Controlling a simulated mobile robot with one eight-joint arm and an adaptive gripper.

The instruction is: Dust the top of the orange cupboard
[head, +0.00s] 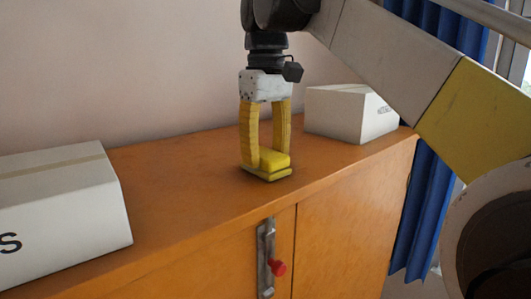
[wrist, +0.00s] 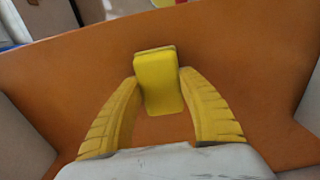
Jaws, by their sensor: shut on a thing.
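The orange cupboard (head: 190,177) has a flat top and a door front with a metal latch. My gripper (head: 266,165) points straight down over the middle of its top, with yellow fingers. It is shut on a yellow sponge (head: 273,161), which sits low between the fingertips, at or very near the cupboard top. I cannot tell for certain whether it touches. In the wrist view the sponge (wrist: 159,82) lies between the two curved fingers, above the orange surface (wrist: 235,55).
A white box (head: 62,205) stands on the cupboard top at the left, and another white box (head: 347,112) at the back right. A wall runs behind the top. A blue curtain (head: 428,205) hangs at the right. Bare top lies between the boxes.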

